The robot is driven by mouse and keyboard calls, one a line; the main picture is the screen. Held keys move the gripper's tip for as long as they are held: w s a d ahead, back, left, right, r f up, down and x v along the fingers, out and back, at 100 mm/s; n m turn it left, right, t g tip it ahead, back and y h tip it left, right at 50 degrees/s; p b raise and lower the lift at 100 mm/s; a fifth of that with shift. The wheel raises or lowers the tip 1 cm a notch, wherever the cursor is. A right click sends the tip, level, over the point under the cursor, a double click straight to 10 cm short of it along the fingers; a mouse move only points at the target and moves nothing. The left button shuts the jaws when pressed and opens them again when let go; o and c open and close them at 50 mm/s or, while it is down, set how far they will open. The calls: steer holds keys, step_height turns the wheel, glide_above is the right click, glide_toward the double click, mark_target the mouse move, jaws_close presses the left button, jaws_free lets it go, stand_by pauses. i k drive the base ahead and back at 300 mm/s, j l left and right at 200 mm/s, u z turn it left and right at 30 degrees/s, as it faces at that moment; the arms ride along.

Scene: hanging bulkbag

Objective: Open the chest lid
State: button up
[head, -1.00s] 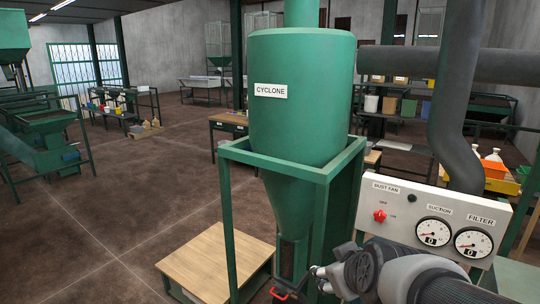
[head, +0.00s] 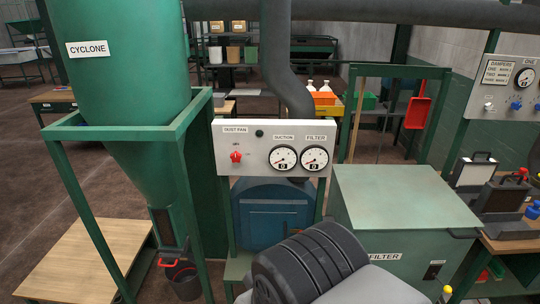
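A green box labelled FILTER (head: 385,257) stands right of centre in the head view. It is the only chest-like thing I see. Its flat, pale green lid (head: 405,200) lies shut on top. A dark handle (head: 464,234) shows at the lid's front right. My arm crosses the bottom middle in front of the box and hides part of its lower left. I cannot make out my gripper's fingers in this view.
A gauge panel (head: 272,147) and blue round housing (head: 272,212) stand left of the box. The green cyclone (head: 130,65) and its frame are further left. A bench with dark cases (head: 498,195) stands close on the right. A dark duct (head: 285,80) runs behind.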

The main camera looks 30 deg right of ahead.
mark_target(376, 197)
steer(key=k+l+z, duration=0.1)
steer(key=z, duration=1.95)
steer(key=i+l+z, duration=0.15)
steer(key=i+l, duration=0.15)
steer(key=i, duration=0.15)
steer(key=i+l+z, duration=0.15)
steer(key=i, duration=0.35)
steer(key=l, duration=0.1)
